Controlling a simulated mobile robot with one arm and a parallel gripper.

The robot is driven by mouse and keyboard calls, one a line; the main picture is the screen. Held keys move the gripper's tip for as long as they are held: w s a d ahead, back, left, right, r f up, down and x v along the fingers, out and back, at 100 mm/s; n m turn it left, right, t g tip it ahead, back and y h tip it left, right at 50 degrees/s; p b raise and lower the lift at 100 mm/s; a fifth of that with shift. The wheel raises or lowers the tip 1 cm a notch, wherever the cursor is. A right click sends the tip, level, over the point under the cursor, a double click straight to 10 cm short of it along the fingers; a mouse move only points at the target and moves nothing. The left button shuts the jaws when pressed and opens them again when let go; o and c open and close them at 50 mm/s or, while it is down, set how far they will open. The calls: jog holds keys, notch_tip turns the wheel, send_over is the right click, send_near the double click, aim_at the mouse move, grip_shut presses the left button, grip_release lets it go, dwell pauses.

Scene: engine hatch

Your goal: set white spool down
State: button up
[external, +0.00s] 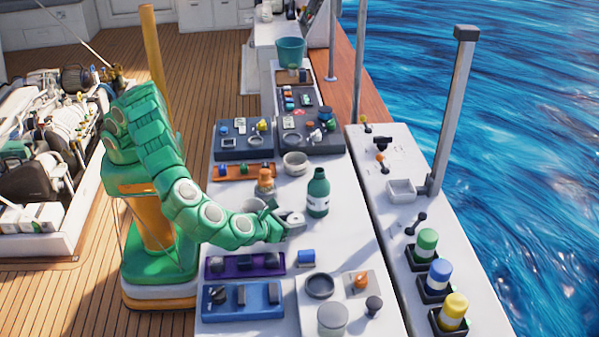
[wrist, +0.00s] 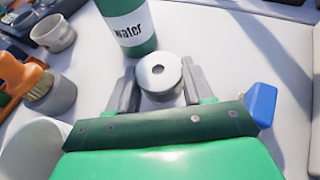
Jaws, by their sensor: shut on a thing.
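The white spool (wrist: 158,72) is a short round piece with a dark hole in its top. It sits upright between the two grey fingers of my gripper (wrist: 160,82), which is shut on it. In the external view my gripper (external: 289,222) is low over the white counter (external: 330,245), with the spool (external: 292,217) small and partly hidden at its tip. I cannot tell whether the spool's underside touches the counter.
A green water bottle (external: 318,194) stands just beyond the gripper, close to the spool. A blue block (external: 306,257) lies nearer the front. An orange-handled brush (external: 265,182) and a white bowl (external: 295,163) stand behind. Counter space right of the gripper is clear.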

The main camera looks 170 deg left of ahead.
jog(key=shift+f, duration=1.1)
jog(key=shift+f, duration=0.6)
jog(key=o, duration=1)
jog(key=shift+o, duration=0.2)
jog(key=shift+r, duration=0.1)
jog(key=shift+r, duration=0.55)
jog(key=v, duration=1)
jog(key=shift+w+d+r, duration=0.15)
jog(key=shift+w+d, duration=0.1)
jog(key=shift+w+d+r, duration=0.3)
jog(key=shift+d, duration=0.25)
